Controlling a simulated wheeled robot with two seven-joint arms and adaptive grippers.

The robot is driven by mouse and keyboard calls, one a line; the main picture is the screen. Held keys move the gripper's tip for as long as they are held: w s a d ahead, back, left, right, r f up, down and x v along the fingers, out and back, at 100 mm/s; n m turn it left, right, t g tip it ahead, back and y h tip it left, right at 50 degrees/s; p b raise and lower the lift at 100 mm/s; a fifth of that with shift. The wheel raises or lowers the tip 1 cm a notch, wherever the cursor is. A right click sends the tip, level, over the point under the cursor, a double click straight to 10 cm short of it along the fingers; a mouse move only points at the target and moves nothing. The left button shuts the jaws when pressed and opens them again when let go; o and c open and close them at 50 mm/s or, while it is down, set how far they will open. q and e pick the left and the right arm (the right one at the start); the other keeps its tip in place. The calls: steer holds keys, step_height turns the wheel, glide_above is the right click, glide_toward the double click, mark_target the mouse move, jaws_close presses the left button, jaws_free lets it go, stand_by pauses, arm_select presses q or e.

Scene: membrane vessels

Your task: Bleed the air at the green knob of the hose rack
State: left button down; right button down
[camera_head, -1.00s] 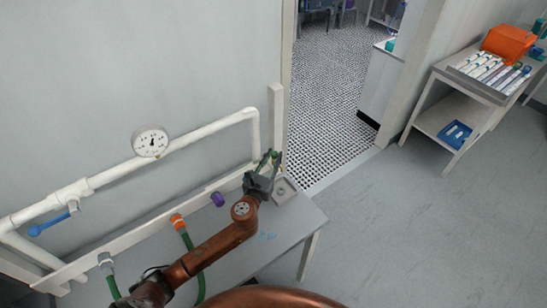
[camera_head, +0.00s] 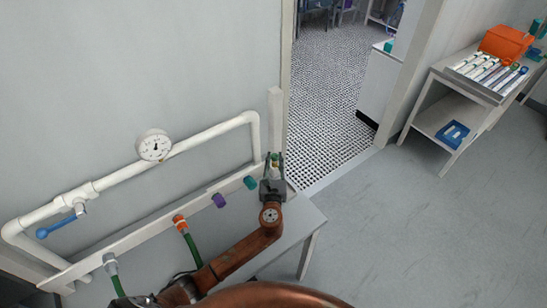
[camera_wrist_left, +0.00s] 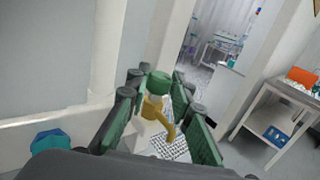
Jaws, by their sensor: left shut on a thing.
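The green knob (camera_wrist_left: 157,82) shows in the left wrist view between the fingertips, above a yellow valve part (camera_wrist_left: 155,110) with a curved spout. My left gripper (camera_head: 274,160) is at the far right end of the hose rack's white rail (camera_head: 150,236). It is shut on the green knob, with one finger on each side, as the left wrist view (camera_wrist_left: 157,80) shows. In the head view the gripper mostly hides the knob and valve. My right gripper is out of view.
The rail carries teal (camera_head: 250,182), purple (camera_head: 219,200), orange (camera_head: 180,222) and grey (camera_head: 110,262) couplings. Above it runs a white pipe with a gauge (camera_head: 154,145) and a blue lever (camera_head: 56,228). A grey bench (camera_head: 300,222) lies below. Right: a shelf table (camera_head: 440,118).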

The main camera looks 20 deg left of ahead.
arm_select(q)
steer(key=n+y, duration=0.1)
steer(key=n+g+y, duration=0.1)
steer(key=y, duration=0.1)
steer(key=shift+w+d+r, duration=0.1)
steer(key=shift+d, duration=0.2)
steer(key=shift+d+n+g+y, duration=0.15)
steer(key=shift+n+g+y, duration=0.65)
steer(key=shift+y, duration=0.4)
steer(key=n+g+y, duration=0.1)
steer(key=n+y, duration=0.1)
steer(key=shift+w+d+g+y, duration=0.1)
steer(key=shift+w+g+y, duration=0.05)
steer(key=shift+g+y, duration=0.25)
steer(key=shift+w+n+g+y+b, duration=0.1)
steer(key=shift+n+g+y+b, duration=0.75)
steer(key=shift+n+g, duration=0.25)
steer(key=shift+n+g+y, duration=0.3)
steer(key=shift+g+y, duration=0.05)
steer(key=shift+g, duration=0.05)
steer(key=c, duration=1.7)
jaws_free()
